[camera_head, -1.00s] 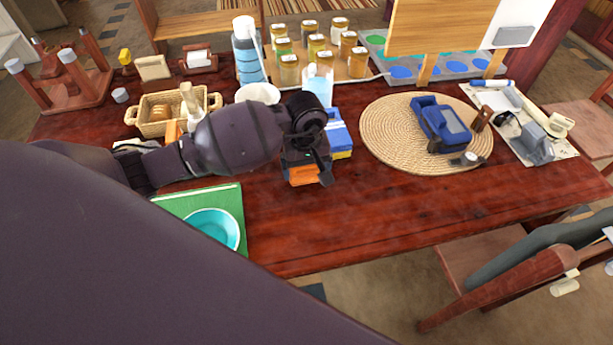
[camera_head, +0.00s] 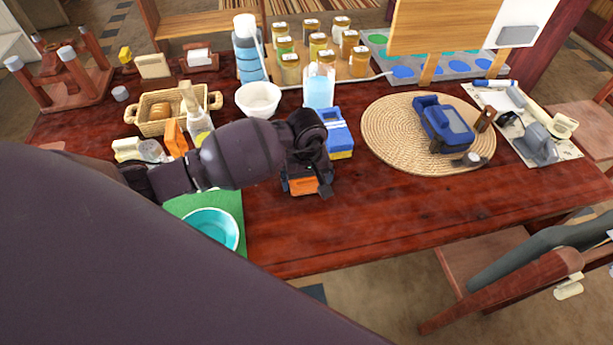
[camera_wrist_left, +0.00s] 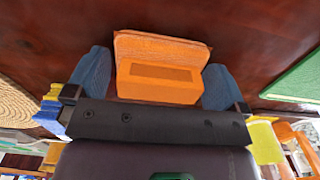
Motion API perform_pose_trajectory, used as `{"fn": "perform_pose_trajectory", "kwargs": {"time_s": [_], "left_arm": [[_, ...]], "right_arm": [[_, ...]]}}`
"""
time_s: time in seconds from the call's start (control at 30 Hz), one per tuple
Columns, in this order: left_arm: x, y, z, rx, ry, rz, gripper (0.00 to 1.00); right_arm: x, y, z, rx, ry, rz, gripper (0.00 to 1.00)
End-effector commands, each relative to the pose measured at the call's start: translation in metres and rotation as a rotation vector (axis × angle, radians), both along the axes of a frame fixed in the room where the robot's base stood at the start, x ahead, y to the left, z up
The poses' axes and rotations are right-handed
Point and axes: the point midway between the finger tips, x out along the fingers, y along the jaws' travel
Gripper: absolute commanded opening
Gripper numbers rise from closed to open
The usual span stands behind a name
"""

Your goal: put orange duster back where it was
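The orange duster (camera_head: 304,187) is a small block near the middle of the table, below my left gripper (camera_head: 306,178) in the head view. My right gripper is not in view.
A blue and yellow box (camera_head: 338,135) stands just behind the gripper. A round woven mat (camera_head: 385,145) is to the right. The tabletop (camera_head: 330,225) in front is clear.

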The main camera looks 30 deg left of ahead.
Motion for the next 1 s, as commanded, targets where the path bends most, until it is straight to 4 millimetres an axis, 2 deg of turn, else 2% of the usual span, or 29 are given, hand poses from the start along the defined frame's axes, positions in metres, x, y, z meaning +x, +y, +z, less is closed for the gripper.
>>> {"fn": "perform_pose_trajectory", "kwargs": {"time_s": [0.23,0.7,0.83,1.0], "left_arm": [[0.001,0.0,0.013,0.0,-0.005,-0.002,1.0],[0.001,0.0,0.098,0.002,-0.005,-0.002,1.0],[0.001,0.0,0.113,0.001,-0.003,-0.001,1.0],[0.0,0.0,0.122,0.001,-0.001,0.0,1.0]], "right_arm": [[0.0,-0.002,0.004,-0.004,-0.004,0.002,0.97],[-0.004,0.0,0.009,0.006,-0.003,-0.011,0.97],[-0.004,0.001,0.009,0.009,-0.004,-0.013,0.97],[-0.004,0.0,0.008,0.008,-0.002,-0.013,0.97]]}}
